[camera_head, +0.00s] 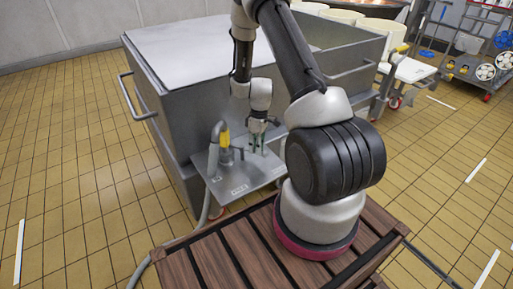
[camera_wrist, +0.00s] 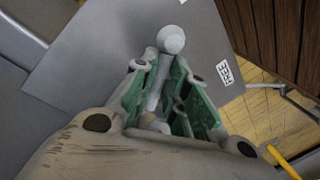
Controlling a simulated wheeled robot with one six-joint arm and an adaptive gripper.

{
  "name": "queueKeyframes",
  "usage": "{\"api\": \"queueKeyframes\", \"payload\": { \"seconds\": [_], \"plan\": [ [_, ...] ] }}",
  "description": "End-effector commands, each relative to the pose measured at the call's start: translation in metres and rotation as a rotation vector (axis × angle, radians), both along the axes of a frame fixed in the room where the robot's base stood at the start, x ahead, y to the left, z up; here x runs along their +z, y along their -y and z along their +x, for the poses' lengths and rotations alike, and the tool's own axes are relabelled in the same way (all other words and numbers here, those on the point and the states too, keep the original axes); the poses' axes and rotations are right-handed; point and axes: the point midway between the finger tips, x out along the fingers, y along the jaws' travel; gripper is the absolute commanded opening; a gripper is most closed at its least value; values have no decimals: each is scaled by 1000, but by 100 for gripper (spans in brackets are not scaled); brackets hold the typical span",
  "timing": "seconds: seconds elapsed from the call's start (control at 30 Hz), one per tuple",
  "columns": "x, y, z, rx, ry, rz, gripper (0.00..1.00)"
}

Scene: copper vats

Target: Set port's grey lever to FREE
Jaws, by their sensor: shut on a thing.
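The grey lever (camera_wrist: 171,40) shows its round knob and part of its shaft in the wrist view, between the green-padded fingers of my gripper (camera_wrist: 165,85). My gripper is shut on it. In the head view my gripper (camera_head: 258,147) points down over the grey metal plate (camera_head: 262,172) on the front of the big vat, and the lever cannot be made out there. A white label (camera_wrist: 225,73) with dark letters, seemingly FREE, lies on the plate to the right of the lever in the wrist view. The lever's foot is hidden by my fingers.
The covered grey vat (camera_head: 165,103) rises behind. A hose (camera_head: 201,218) runs down to the floor.

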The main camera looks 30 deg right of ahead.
Motion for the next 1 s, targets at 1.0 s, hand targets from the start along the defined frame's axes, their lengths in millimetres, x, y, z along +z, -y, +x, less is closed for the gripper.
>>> {"api": "queueKeyframes", "payload": {
  "seconds": [1.0],
  "plan": [
    [0,-35,-18,-614,-4,0,0]
  ]
}}
